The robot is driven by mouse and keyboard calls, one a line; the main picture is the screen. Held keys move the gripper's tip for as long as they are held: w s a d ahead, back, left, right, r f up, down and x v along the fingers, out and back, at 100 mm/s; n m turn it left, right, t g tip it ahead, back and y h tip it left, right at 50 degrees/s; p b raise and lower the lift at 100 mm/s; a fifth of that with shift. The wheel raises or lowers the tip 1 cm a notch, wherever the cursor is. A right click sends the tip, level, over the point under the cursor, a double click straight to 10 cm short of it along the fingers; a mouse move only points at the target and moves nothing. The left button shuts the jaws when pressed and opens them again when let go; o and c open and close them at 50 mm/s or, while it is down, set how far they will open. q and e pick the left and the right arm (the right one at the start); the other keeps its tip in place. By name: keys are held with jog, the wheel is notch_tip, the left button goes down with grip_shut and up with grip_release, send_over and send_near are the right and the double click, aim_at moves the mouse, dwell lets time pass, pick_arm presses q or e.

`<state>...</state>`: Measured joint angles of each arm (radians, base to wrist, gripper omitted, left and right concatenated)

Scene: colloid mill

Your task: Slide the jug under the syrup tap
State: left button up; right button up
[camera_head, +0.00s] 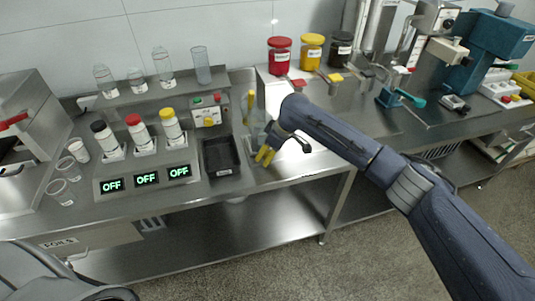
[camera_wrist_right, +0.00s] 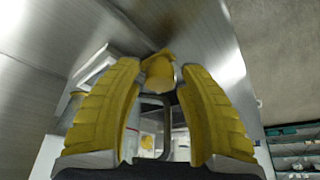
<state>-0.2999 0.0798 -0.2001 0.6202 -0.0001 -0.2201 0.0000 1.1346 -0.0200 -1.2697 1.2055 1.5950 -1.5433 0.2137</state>
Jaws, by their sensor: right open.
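My right gripper (camera_head: 265,157) is open, with yellow fingers pointing down over the steel counter right of the black tray. In the right wrist view its two yellow fingers (camera_wrist_right: 160,110) stand apart. A squared metal loop (camera_wrist_right: 150,112) shows between them, perhaps the jug's handle; I cannot tell whether they touch it. A yellow piece (camera_wrist_right: 158,72) lies beyond, maybe part of a tap. In the head view an upright yellow lever (camera_head: 251,104) stands behind the gripper; I cannot tell if it is the syrup tap. The jug is not clearly made out there. My left gripper is not in view.
A bottle rack with OFF displays (camera_head: 147,178) and a black tray (camera_head: 221,157) stand left of the gripper. Red (camera_head: 279,56), yellow (camera_head: 312,50) and dark (camera_head: 341,48) lidded jars stand behind. A teal machine (camera_head: 490,48) stands far right. Counter right of the gripper is partly clear.

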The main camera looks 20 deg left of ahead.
grip_shut()
jog(key=shift+r, duration=0.1)
dwell(0.4)
jog(key=shift+w, duration=0.1)
jog(key=w+d, duration=0.4)
jog(key=d, duration=0.3)
jog(key=w+d, duration=0.5)
jog(key=d, duration=0.2)
jog(key=w+d, duration=0.5)
jog(key=d, duration=0.2)
jog(key=shift+d+r, duration=0.15)
jog(key=shift+d, duration=0.1)
grip_release()
jog(key=shift+a, duration=0.1)
jog(key=v, duration=1.2)
